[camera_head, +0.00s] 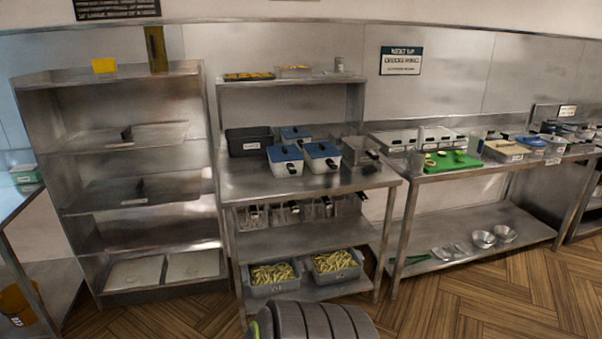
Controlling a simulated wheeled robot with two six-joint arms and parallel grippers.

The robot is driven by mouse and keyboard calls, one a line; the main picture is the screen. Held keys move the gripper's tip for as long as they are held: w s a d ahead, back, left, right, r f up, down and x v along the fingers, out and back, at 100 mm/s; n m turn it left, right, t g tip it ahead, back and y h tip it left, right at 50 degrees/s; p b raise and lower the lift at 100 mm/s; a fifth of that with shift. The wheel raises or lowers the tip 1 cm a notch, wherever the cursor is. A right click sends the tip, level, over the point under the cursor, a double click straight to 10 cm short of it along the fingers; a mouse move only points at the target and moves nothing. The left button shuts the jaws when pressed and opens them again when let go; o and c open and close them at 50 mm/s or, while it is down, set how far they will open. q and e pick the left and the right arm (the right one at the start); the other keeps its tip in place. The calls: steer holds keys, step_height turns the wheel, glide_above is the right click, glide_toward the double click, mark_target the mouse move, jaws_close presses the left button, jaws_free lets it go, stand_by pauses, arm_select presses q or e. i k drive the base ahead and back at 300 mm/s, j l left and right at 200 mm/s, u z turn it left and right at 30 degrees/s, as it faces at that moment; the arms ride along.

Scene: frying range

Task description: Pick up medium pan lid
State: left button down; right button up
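No item is clearly marked as the medium pan lid, and I cannot tell which one it is. Blue lids with black handles sit on white tubs on the middle table: a left front lid (284,153), a right front lid (321,150) and a rear lid (294,132). On the left rack, a flat metal piece with a dark handle (126,134) lies on an upper shelf. A similar piece with a dark handle (140,186) lies on the shelf below. Neither of my grippers is in view.
The middle steel table (240,183) has bare room at its front left. A green board (452,160) lies on the right table. Wooden floor (460,300) is open at front right.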

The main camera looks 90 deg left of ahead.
mark_target(163, 189)
steer(key=u, duration=3.65)
steer(key=i+u, duration=0.4)
steer(key=i, duration=0.35)
steer(key=i+l+u, duration=0.2)
steer(key=i, duration=0.25)
steer(key=i+l+u, duration=0.15)
steer(key=i, duration=0.35)
